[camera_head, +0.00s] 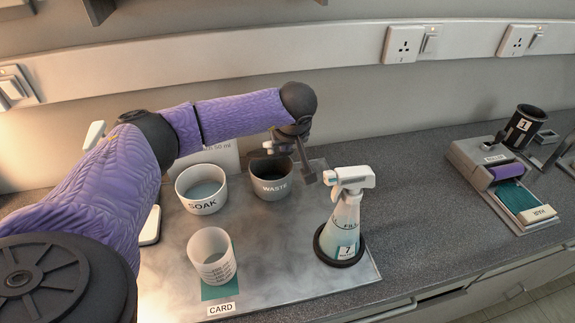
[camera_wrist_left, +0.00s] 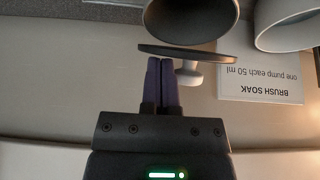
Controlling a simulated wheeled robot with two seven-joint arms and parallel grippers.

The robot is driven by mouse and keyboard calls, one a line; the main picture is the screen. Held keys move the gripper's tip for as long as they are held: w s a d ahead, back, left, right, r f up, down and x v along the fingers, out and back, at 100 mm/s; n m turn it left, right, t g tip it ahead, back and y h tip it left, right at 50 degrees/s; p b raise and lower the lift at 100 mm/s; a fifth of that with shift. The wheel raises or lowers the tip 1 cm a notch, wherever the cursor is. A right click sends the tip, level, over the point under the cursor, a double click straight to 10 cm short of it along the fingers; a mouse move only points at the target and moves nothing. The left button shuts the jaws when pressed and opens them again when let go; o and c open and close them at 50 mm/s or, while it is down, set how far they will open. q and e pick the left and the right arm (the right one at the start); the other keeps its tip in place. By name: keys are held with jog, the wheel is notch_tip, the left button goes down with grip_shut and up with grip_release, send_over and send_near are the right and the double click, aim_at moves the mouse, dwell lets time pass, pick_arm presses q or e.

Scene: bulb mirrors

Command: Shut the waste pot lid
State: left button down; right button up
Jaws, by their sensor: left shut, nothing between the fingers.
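The waste pot (camera_head: 272,187) is a grey cup labelled WASTE at the back of the tray. In the left wrist view, which is upside down, its dark mouth (camera_wrist_left: 190,14) is uncovered. Its lid (camera_wrist_left: 205,54) shows there nearly edge-on as a thin dark disc beside the mouth, with a pale knob (camera_wrist_left: 191,77) on its outer side. My left gripper (camera_wrist_left: 161,62) is shut and empty, its purple fingertips at the lid's outer face beside the knob. I cannot tell whether they touch. In the head view, my left gripper (camera_head: 282,148) is over the back of the pot and partly hides the lid.
The soak pot (camera_head: 202,200) stands left of the waste pot. A spray bottle (camera_head: 345,225) stands to the right and a clear beaker (camera_head: 211,255) in front. A sign (camera_wrist_left: 262,86) is behind the pots, near the wall.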

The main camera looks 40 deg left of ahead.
pick_arm(q)
jog(key=shift+s+d+f+b, duration=0.2)
jog(key=shift+f+b, duration=0.05)
jog(key=shift+f, duration=0.4)
jog(key=shift+s+d+f+b, duration=0.15)
jog(key=shift+d+f+b, duration=0.1)
jog(key=shift+f, duration=0.4)
jog(key=shift+s+d+f+b, duration=0.2)
jog(key=shift+f, duration=0.45)
jog(key=shift+r+p, duration=0.3)
jog(key=shift+r, duration=0.05)
notch_tip(320, 180, up, 6)
jog(key=p, duration=0.4)
jog(key=shift+f+p, duration=0.25)
jog(key=shift+p, duration=0.05)
